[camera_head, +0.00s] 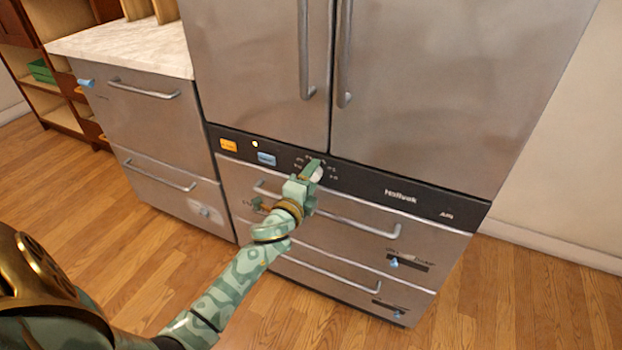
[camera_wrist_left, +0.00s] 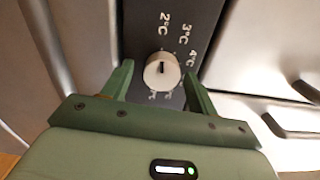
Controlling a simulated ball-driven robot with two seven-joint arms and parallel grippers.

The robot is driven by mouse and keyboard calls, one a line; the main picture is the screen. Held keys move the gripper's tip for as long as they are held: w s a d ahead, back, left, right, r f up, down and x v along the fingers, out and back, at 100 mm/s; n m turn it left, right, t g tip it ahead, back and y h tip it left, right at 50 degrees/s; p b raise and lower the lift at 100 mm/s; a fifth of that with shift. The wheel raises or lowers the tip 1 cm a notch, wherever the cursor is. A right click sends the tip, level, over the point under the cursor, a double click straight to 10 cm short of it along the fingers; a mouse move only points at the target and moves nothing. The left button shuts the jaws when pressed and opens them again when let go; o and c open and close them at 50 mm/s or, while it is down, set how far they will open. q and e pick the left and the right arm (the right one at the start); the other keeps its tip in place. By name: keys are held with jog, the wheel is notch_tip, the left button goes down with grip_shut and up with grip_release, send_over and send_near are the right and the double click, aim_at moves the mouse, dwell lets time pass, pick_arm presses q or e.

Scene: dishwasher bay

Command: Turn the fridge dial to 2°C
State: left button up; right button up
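The fridge dial is a round pale knob (camera_wrist_left: 160,70) with a short dark mark on its face, on a dark control strip. In the left wrist view, 2°C is printed above the knob, with 3°C and 4°C to its right; other labels are partly hidden by the knob and gripper. The mark runs nearly upright in that view; I cannot tell its exact setting. My left gripper (camera_wrist_left: 158,78) is open, one finger on each side of the knob, with visible gaps. In the head view the left gripper (camera_head: 312,171) partly covers the knob (camera_head: 317,175). My right gripper is not in view.
The dark strip (camera_head: 372,184) carries an orange button (camera_head: 228,145) and a blue button (camera_head: 266,158) left of the dial. Fridge door handles (camera_head: 345,60) hang above, and drawer handles (camera_head: 340,217) stick out below. A counter unit (camera_head: 150,110) stands left. Wooden floor is clear.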

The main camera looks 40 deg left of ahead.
pick_arm(q)
jog(key=shift+s, duration=0.1)
jog(key=v, duration=1.6)
jog(key=shift+p, duration=0.3)
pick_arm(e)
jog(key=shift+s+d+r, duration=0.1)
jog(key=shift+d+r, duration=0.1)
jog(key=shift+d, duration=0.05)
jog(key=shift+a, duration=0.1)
